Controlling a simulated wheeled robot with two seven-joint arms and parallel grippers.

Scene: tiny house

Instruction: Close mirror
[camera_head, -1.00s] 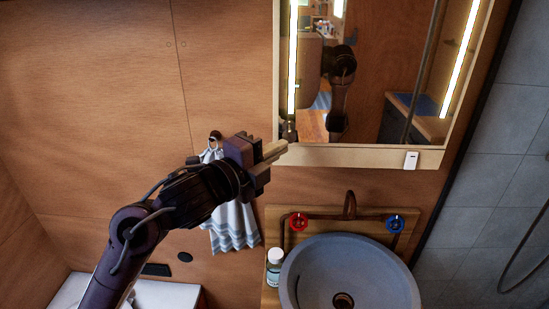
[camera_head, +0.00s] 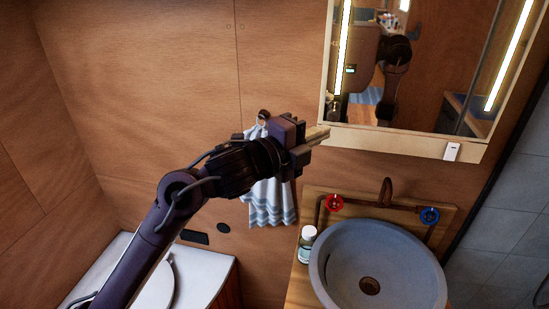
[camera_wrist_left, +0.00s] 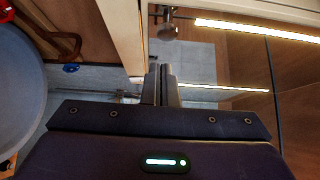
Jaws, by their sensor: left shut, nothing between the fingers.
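The mirror (camera_head: 430,75) hangs on the wood wall at the upper right, in a light wooden frame with two lit strips; my arm is reflected in it. My left gripper (camera_head: 322,134) is shut and empty, with its fingertips at the frame's lower left corner. Whether they touch the frame I cannot tell. In the left wrist view, the closed fingers (camera_wrist_left: 161,84) point along a wooden frame edge (camera_wrist_left: 124,35), with the lit mirror face (camera_wrist_left: 255,50) to the right. My right gripper is not in view.
A grey round basin (camera_head: 380,265) with a red knob (camera_head: 335,203) and a blue knob (camera_head: 429,215) stands below the mirror. A small bottle (camera_head: 306,244) stands beside it. A striped towel (camera_head: 270,203) hangs behind my gripper. A white toilet (camera_head: 160,275) is at the lower left.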

